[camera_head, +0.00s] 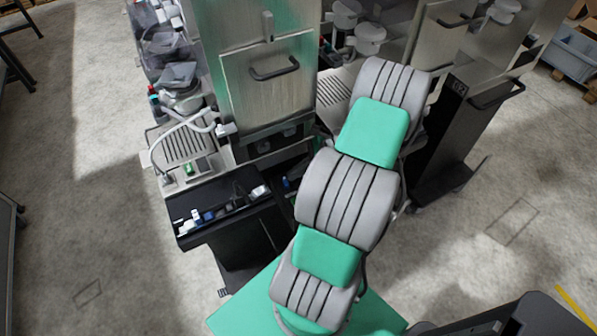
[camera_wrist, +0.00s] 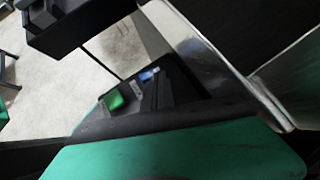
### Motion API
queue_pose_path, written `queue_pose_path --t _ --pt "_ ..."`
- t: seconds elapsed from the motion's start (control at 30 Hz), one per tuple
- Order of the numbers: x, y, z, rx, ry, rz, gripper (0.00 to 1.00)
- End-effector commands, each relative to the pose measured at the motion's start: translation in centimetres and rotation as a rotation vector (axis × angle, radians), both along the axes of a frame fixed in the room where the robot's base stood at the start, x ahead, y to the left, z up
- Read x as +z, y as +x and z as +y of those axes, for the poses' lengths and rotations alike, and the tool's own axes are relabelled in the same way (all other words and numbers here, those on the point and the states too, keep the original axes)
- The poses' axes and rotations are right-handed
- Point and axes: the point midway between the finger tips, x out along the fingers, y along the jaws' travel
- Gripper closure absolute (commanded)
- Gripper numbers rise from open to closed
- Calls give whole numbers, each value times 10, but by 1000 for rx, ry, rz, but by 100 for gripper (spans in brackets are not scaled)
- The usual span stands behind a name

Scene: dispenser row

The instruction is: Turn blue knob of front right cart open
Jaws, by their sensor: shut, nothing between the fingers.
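A steel dispenser cart (camera_head: 268,80) with a handled door stands in the centre of the head view. Another steel cart (camera_head: 450,125) with a dark side stands to its right, partly hidden by my arm. A small blue spot (camera_head: 286,183) shows in the dark space under the centre cart; I cannot tell whether it is a knob. No knob is clearly seen on the right cart.
A black tray (camera_head: 240,207) with small blue and white items juts out below the centre cart. The wrist view shows a green item (camera_wrist: 114,100) and a blue-white item (camera_wrist: 149,74) near steel panels. A blue crate (camera_head: 572,55) is far right.

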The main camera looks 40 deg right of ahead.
Motion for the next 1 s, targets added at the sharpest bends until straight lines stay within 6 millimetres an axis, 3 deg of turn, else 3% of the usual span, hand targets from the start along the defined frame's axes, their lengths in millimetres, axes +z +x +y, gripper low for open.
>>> queue_pose_path --t 0.57,1.0 --pt "1 8 3 11 -5 -13 100" --pt "4 -11 10 9 5 -12 100"
